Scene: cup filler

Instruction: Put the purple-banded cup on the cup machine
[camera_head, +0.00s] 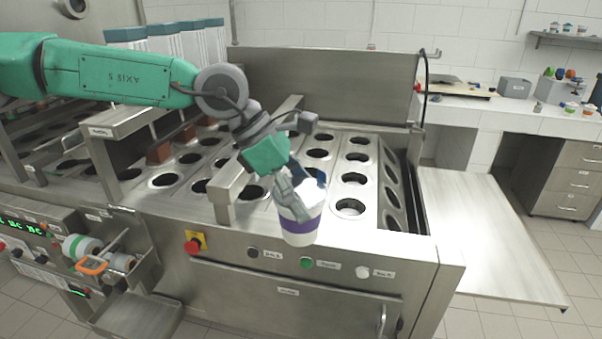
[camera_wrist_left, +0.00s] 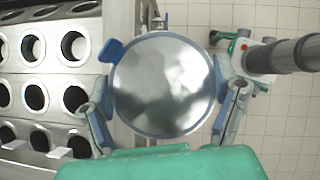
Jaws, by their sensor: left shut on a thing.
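The purple-banded cup (camera_head: 299,228) is white with a purple band and hangs upright at the front edge of the cup machine (camera_head: 330,215). My left gripper (camera_head: 300,190) is shut on it from above and behind. In the left wrist view the cup's round silvery top (camera_wrist_left: 165,85) fills the middle, with the left gripper's fingers (camera_wrist_left: 165,100) on both sides of it. The machine's top has rows of round holes; the nearest bare hole (camera_head: 350,208) lies just right of the cup. My right gripper is not in view.
A red emergency button (camera_head: 193,245) and several labelled buttons sit on the machine's front. A raised metal bar (camera_head: 228,195) stands left of the cup. A pale side table (camera_head: 490,240) is clear at the right. Tall cup stacks (camera_head: 165,40) stand at the back left.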

